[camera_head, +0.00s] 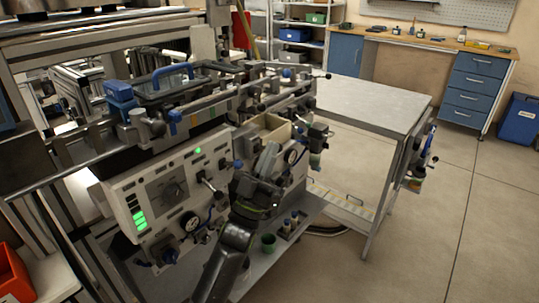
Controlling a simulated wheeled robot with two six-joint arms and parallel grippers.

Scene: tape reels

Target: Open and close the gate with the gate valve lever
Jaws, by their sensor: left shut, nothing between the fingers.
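A machine with a pale control panel (150,180) stands at the left. The panel carries a rotary dial, a lit green lamp and a green bar indicator. A small lever (208,183) sticks out at the panel's right side. Several other levers and knobs show around it, and I cannot tell which is the gate valve lever. The gate itself is not clearly made out. My left gripper (268,158) is shut and empty, pointing up in front of the machine, right of the panel. Its arm hides part of the machine. My right gripper is not in view.
A grey table (365,103) stands behind at the right. The floor (440,220) at the right is clear.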

